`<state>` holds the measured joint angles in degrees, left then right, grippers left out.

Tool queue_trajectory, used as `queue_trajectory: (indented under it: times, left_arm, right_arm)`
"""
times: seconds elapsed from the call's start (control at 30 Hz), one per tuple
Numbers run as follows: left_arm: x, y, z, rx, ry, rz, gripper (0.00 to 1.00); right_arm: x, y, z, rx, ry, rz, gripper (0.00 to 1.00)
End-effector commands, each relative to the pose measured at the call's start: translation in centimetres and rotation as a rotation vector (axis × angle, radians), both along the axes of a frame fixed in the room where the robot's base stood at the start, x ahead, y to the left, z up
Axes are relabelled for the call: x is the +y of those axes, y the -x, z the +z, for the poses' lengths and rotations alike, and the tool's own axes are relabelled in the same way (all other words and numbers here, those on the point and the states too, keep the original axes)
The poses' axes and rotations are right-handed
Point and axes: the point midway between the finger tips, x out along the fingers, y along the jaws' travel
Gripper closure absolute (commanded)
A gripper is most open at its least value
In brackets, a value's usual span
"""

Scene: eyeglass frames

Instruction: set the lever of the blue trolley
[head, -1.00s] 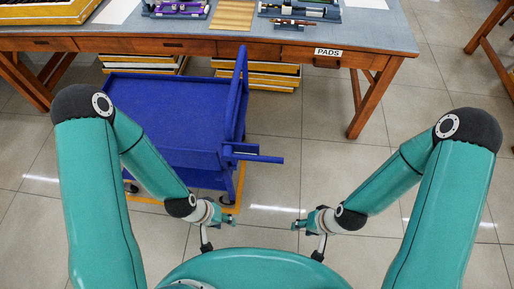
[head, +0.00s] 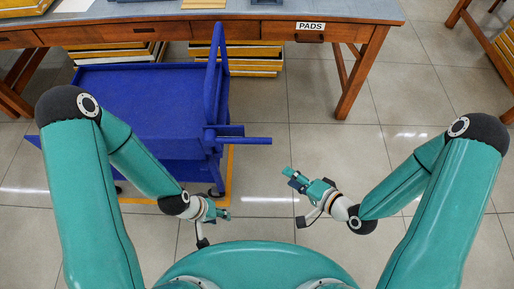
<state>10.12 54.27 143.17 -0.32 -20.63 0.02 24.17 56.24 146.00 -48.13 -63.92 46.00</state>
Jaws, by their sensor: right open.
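The blue trolley (head: 140,92) stands left of centre in front of the workbench. Its upright handle frame (head: 217,90) is on its right side. A blue lever bar (head: 245,140) sticks out to the right from the foot of that frame, roughly level. My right gripper (head: 292,196) is open and empty, below and to the right of the lever, apart from it. My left gripper (head: 212,228) hangs low near the trolley's front right corner; its fingers are too small and turned to tell their opening.
A wooden workbench (head: 120,33) with drawers and a PADS label (head: 310,26) runs along the back. Stacked trays (head: 252,65) lie under it. A yellow floor line (head: 229,172) edges the trolley. The tiled floor (head: 330,150) right of the trolley is clear.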

Motion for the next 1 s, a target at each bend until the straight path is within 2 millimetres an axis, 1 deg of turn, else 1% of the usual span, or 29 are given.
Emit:
queue_trajectory:
  times: [0.03,0.13,0.2,0.27,0.37,0.57,0.6,0.7,0.73,0.8,1.0]
  left_arm:
    - [0.0,0.0,-1.6,0.0,0.0,0.0,0.6]
    - [0.0,0.0,-2.4,0.0,0.0,0.0,0.6]
    - [0.0,0.0,-2.7,-0.001,0.0,0.0,0.6]
    - [0.0,0.0,-2.9,-0.001,0.0,0.0,0.6]
    - [0.0,0.0,-3.4,-0.001,0.0,0.0,0.6]
    - [0.0,0.0,-5.6,-0.001,0.0,0.0,0.6]
    - [0.0,0.0,-5.1,0.0,0.0,0.0,0.6]
    - [0.0,0.0,-5.0,-0.001,0.0,0.0,0.6]
    - [0.0,-0.1,-6.2,-0.002,0.0,0.0,0.6]
    - [0.0,0.0,-7.6,-0.001,0.0,0.0,0.6]
    - [0.0,0.0,-10.7,0.0,0.0,0.0,0.6]
  right_arm:
    - [-0.1,-0.2,0.0,-0.022,-0.099,-0.029,0.53]
    - [0.0,-0.2,1.9,-0.054,-0.261,-0.056,0.53]
    - [0.0,-0.1,2.8,-0.064,-0.332,-0.062,0.53]
    - [0.1,-0.2,3.2,-0.069,-0.366,-0.062,0.53]
    - [0.6,-0.6,3.3,-0.072,-0.38,-0.059,0.53]
    - [2.2,-2.0,2.8,-0.076,-0.376,-0.055,0.53]
    - [2.8,-2.6,3.1,-0.073,-0.375,-0.055,0.53]
    - [4.5,-4.0,3.0,-0.073,-0.375,-0.055,0.53]
    - [4.3,-4.2,2.3,-0.076,-0.372,-0.058,0.53]
    - [4.3,-4.5,2.0,-0.076,-0.369,-0.058,0.53]
    - [5.0,-5.3,1.8,-0.074,-0.364,-0.055,0.53]
